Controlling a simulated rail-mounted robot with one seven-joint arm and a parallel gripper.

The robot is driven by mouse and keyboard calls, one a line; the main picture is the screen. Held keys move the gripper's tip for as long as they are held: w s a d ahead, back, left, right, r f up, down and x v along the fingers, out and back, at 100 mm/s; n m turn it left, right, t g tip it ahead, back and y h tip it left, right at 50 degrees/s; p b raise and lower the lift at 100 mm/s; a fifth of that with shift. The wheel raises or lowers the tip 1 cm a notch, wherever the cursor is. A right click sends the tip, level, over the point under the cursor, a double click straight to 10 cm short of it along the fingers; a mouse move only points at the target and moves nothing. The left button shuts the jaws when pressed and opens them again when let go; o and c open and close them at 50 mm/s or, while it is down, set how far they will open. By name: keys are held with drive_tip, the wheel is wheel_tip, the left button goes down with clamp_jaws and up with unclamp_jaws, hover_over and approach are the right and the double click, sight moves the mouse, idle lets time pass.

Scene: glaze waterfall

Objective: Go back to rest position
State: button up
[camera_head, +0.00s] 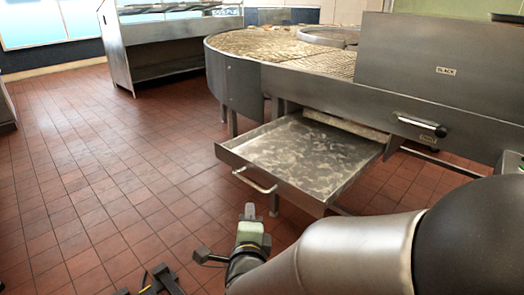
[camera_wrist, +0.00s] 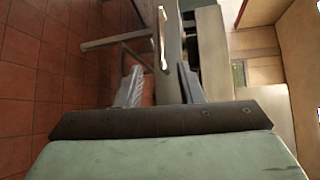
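My gripper (camera_wrist: 160,85) shows in the wrist view with its two metal fingers apart. I see nothing held between them. In the head view the end of my arm, with a pale green block, is low in the middle, in front of the drawer. A wide steel drawer (camera_head: 300,155) is pulled out from under the machine, and its inside is stained and looks empty. The drawer's bar handle (camera_head: 255,181) is on its front. In the wrist view the handle (camera_wrist: 162,40) lies beyond the fingertips, apart from them.
The steel glazing machine (camera_head: 310,85) fills the right, with a black-handled front (camera_head: 420,124) above the drawer. A steel display counter (camera_head: 170,45) stands at the back left. The red tiled floor (camera_head: 110,170) is open to the left.

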drive_tip(key=s+d+r+n+g+y+p, duration=0.1)
drive_tip(key=s+d+r+n+g+p, duration=0.25)
drive_tip(key=r+p, duration=0.5)
drive_tip(key=d+r+n+g+y+p, duration=0.15)
drive_tip(key=r+n+g+p, duration=0.4)
drive_tip(key=p, duration=0.55)
drive_tip(key=s+d+r+n+g+h+p, duration=0.3)
drive_tip(key=s+d+r+n+g+p, duration=0.3)
drive_tip(key=s+d+r+n+p, duration=0.4)
drive_tip(key=s+d+r+p, duration=0.4)
drive_tip(key=s+p, duration=0.1)
drive_tip(key=shift+d+r+g+h, duration=0.15)
drive_tip(key=shift+r+g+h, duration=0.2)
drive_tip(key=shift+r+g, duration=0.05)
drive_tip(key=shift+c, duration=0.4)
